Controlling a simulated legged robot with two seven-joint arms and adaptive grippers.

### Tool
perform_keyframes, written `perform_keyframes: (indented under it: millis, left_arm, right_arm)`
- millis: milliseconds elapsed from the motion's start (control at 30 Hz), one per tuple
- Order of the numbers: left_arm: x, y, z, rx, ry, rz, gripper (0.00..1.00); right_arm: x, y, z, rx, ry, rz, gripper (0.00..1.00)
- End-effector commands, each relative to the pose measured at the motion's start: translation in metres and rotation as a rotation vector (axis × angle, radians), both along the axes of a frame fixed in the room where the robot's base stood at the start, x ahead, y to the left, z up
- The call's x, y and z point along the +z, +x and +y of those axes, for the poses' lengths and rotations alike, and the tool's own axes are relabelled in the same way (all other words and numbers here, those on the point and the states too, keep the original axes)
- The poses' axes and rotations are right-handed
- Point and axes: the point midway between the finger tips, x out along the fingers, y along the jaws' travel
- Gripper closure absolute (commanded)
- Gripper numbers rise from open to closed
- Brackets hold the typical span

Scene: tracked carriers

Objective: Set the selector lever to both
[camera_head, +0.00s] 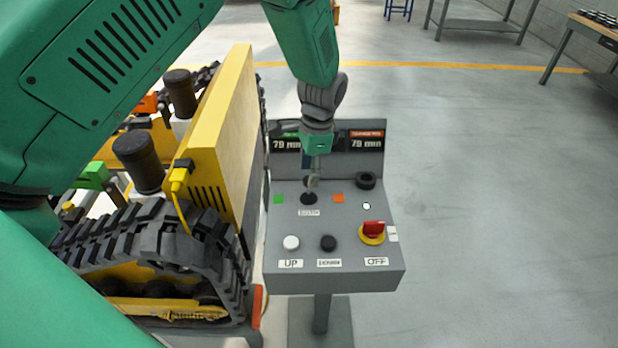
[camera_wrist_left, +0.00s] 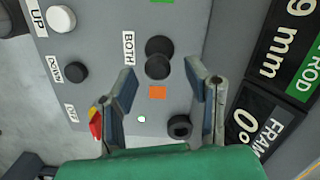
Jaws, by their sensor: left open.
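The selector lever (camera_head: 309,198) is a short black lever on the sloped grey console (camera_head: 283,231), between a green square (camera_head: 278,199) and an orange square (camera_head: 338,198). In the left wrist view the lever's dark round knob (camera_wrist_left: 158,47) lies beside the label BOTH (camera_wrist_left: 128,47), with the orange square (camera_wrist_left: 157,92) nearer my gripper. Its exact tilt is unclear. My left gripper (camera_head: 314,172) is just above the lever and partly covers it. In the left wrist view my left gripper (camera_wrist_left: 160,70) is open, its fingers apart on either side of the lever's line. My right gripper is out of view.
The console carries a white UP button (camera_head: 291,243), a black button (camera_head: 328,243), a red knob on yellow (camera_head: 373,232) and a black ring (camera_head: 366,180). Two displays (camera_head: 361,142) stand behind. A tracked yellow carrier (camera_head: 217,115) stands close left; floor right is clear.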

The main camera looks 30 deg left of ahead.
Motion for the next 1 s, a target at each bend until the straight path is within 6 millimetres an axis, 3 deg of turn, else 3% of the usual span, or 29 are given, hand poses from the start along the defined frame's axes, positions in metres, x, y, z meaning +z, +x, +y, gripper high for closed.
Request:
perform_keyframes:
  millis: [200, 400, 600, 1000]
  left_arm:
    - [0.050, 0.005, -0.004, -0.001, -0.001, -0.003, 0.57]
    - [0.080, 0.008, -0.006, 0.000, 0.001, -0.001, 0.57]
    - [0.091, 0.009, -0.007, -0.001, 0.001, 0.001, 0.57]
    - [0.091, 0.009, -0.007, 0.000, 0.001, 0.001, 0.57]
  right_arm:
    - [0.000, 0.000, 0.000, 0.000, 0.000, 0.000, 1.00]
    - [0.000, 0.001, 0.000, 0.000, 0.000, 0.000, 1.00]
    - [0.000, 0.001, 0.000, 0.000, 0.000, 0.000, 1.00]
    - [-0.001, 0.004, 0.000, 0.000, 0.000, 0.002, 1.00]
